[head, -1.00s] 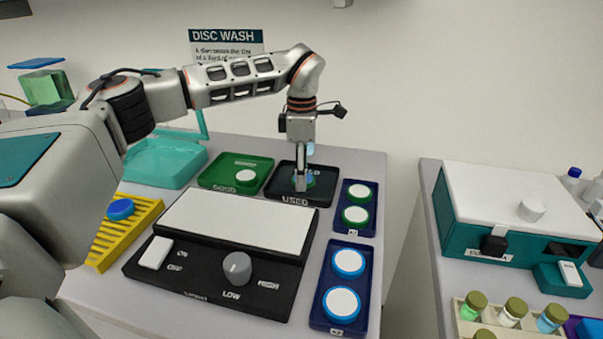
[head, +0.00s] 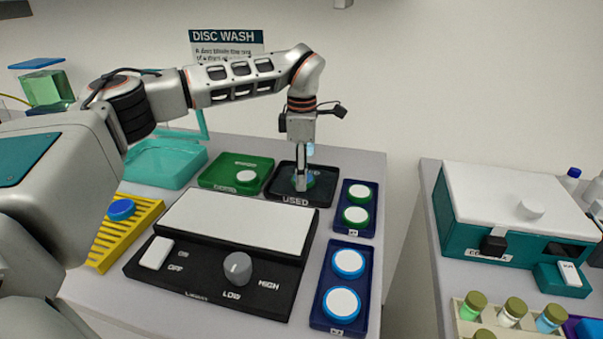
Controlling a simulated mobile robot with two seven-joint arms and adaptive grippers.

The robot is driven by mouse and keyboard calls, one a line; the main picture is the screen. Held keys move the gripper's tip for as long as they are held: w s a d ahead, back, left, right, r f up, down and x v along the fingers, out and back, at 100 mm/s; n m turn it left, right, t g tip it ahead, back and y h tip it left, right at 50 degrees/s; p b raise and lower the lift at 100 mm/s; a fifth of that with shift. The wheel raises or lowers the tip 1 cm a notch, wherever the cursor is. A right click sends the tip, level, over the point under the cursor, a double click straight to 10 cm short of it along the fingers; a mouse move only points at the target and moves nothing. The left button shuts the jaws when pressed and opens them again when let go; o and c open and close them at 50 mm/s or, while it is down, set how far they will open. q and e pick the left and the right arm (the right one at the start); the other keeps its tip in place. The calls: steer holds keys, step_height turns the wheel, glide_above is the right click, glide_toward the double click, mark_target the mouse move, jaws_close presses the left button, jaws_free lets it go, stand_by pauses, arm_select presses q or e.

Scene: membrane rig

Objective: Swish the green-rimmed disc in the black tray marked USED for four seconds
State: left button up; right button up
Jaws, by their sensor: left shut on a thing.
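The black tray marked USED (head: 318,195) stands at the back right of the bench, in the middle of the head view. My left gripper (head: 302,184) points straight down into this tray and is shut on a disc. Only a small part of the disc's rim (head: 311,180) shows beside the fingers. It looks green to blue-green, and the fingers hide most of it. I cannot tell whether the disc touches the tray floor. My right gripper is not in view.
A green tray (head: 213,183) with a white-faced disc stands left of the black tray. Blue holders (head: 370,211) with discs are to its right. A lamp panel (head: 240,222) lies in front. A yellow rack (head: 105,247) and teal basin (head: 150,176) are left.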

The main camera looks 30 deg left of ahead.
arm_select(q)
step_height(320, 180, up, 5)
steer(key=p, duration=0.3)
steer(key=shift+f, duration=0.1)
steer(key=shift+r+p, duration=1.8)
steer(key=shift+p, duration=0.05)
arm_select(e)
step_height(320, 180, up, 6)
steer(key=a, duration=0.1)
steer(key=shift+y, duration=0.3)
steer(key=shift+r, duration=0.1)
